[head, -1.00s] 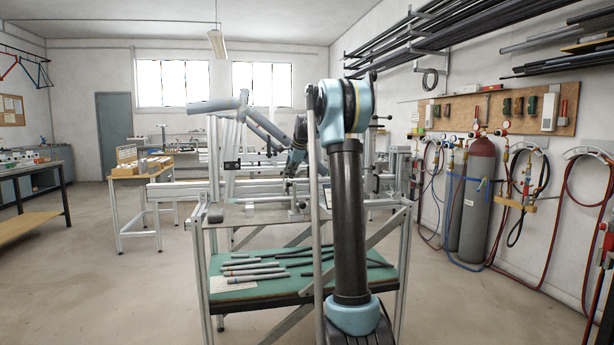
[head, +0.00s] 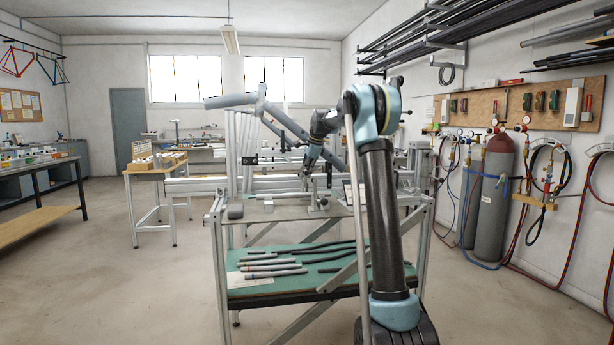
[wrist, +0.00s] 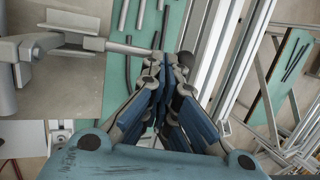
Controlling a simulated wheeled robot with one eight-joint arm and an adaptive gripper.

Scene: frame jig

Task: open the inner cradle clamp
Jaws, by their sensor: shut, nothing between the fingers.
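My gripper (wrist: 168,72) is shut and empty in the wrist view, its blue-padded fingers together. A grey metal clamp-like fitting (wrist: 40,44) lies to the left there, with a thin arm (wrist: 122,46) running right to beside the fingertips. I cannot tell whether they touch. In the head view my gripper (head: 306,178) points down over the frame jig (head: 270,184), just above a small upright fitting (head: 317,202) on its plate. The clamp's open or closed state is too small to tell.
Grey tubes (head: 272,272) lie on the green lower shelf (head: 245,291). Gas cylinders (head: 490,205) stand by the right wall. Open floor lies left of the jig.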

